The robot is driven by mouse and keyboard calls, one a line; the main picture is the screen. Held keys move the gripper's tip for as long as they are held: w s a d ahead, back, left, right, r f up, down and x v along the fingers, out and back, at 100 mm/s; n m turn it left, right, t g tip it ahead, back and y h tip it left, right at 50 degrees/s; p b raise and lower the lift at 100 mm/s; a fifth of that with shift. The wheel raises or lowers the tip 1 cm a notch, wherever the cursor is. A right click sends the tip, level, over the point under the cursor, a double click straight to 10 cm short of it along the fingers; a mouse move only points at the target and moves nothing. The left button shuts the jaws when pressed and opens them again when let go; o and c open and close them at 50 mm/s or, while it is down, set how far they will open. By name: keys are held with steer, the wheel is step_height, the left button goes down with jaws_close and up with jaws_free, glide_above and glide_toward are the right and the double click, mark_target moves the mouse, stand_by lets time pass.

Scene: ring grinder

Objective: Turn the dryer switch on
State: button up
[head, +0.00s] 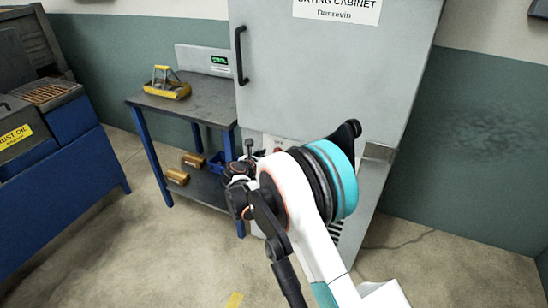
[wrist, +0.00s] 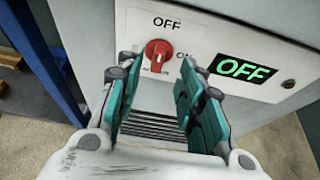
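The dryer switch (wrist: 158,53) is a red rotary knob on a white panel of the drying cabinet (head: 325,70). In the head view my arm hides most of the panel and the knob.
A blue-legged table (head: 207,98) with a yellow carrier (head: 166,86) stands left of the cabinet. Small boxes and a blue bin are on its lower shelf. A blue rust oil station (head: 50,150) is at far left. Floor to the right is clear except for a cable.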

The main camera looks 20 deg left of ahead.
steer(key=b+x, duration=0.2)
steer(key=x, duration=0.5)
jaws_close()
